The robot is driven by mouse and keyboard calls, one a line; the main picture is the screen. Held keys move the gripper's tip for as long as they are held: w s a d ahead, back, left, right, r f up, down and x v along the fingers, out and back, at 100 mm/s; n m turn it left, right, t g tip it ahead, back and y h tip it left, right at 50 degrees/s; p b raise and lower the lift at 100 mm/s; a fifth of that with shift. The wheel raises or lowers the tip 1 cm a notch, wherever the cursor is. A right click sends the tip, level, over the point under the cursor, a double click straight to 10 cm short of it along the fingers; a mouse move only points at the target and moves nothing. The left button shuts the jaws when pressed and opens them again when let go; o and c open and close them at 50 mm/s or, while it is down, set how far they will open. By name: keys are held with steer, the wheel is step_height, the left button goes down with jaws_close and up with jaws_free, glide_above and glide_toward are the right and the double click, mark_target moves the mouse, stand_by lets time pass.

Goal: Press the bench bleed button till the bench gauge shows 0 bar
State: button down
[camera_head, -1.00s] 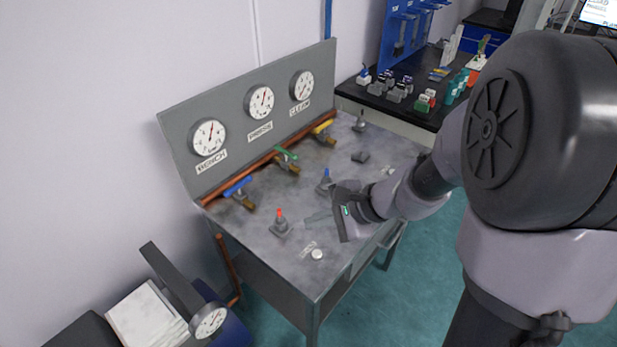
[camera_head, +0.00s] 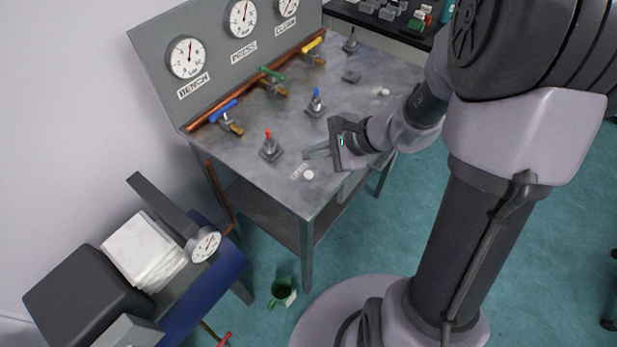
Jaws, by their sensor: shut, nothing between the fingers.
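The bench gauge (camera_head: 187,57) is the left dial on the grey back panel, above a BENCH label (camera_head: 194,87). Its needle points roughly upward; the figures are too small to read. A small round white button (camera_head: 308,174) sits near the front left corner of the bench top (camera_head: 345,100), beside a small label too blurred to read. My gripper (camera_head: 312,152) comes in from the right with its fingers shut and empty. In the picture its tips lie just behind the button, apart from it; their height above the bench is hard to tell.
A red-tipped switch (camera_head: 269,147) stands left of my gripper, a blue-tipped one (camera_head: 316,103) behind it. Valves with blue (camera_head: 223,111), green (camera_head: 271,76) and yellow (camera_head: 313,47) handles line the panel. Another white button (camera_head: 384,92) lies right.

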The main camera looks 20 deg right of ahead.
mark_target(312, 175)
steer(key=shift+f+b, duration=1.7)
steer(key=shift+f, duration=0.55)
steer(key=shift+f+b, duration=0.45)
steer(key=shift+b, duration=0.15)
steer(key=shift+f+b, duration=0.3)
steer(key=shift+f, duration=0.1)
stand_by(0.4)
stand_by(0.4)
steer(key=shift+r+p, duration=0.6)
steer(key=shift+r, duration=0.25)
steer(key=shift+r, duration=0.1)
step_height(312, 175, up, 5)
steer(key=p, duration=0.4)
